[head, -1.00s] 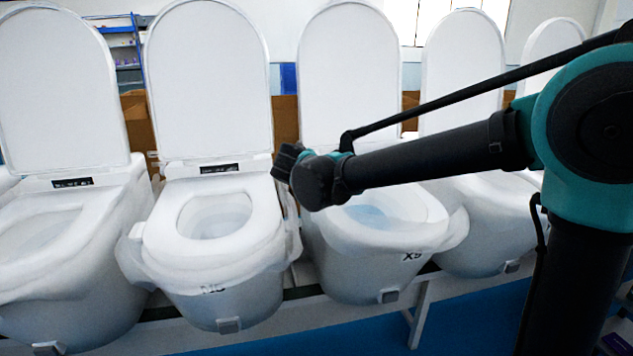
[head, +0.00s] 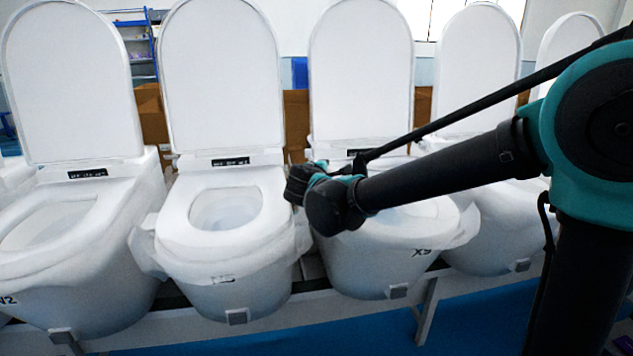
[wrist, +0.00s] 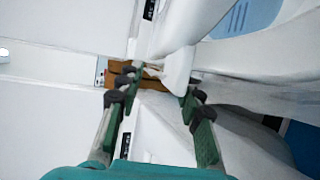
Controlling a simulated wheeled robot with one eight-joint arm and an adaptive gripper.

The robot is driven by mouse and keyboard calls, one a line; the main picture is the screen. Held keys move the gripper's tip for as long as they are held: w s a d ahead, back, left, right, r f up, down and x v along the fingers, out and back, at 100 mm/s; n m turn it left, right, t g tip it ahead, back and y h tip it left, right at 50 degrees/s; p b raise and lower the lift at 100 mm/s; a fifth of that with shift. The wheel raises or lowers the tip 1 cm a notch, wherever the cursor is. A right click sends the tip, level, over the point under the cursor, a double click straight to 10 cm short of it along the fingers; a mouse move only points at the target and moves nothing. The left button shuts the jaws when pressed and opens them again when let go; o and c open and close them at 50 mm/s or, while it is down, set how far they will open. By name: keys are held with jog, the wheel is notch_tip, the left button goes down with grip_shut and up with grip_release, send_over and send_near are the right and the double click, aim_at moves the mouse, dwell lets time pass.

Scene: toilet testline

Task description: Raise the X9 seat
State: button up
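The X9 toilet (head: 375,270) is white, with the X9 label on its front right side. Its lid (head: 361,75) stands upright. Its seat (head: 385,236) appears to lie flat on the bowl; my arm hides much of it. My gripper (head: 297,184) is at the left rear side of X9, beside the gap to the neighbouring toilet. In the wrist view, my gripper (wrist: 160,85) has its fingers apart. A white pointed edge or tab (wrist: 180,72) shows close to the fingertips, beside the X9 bowl with blue water (wrist: 245,16). I cannot tell whether a finger touches it.
Another white toilet (head: 225,240) with its lid up and seat down stands close on the left. More toilets stand in the row on both sides. Loose clear plastic film (head: 145,248) hangs around the bowls.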

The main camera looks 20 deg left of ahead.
jog(key=f+v, duration=0.1)
jog(key=v, duration=1.8)
jog(key=shift+s, duration=0.2)
dwell(1.1)
dwell(0.5)
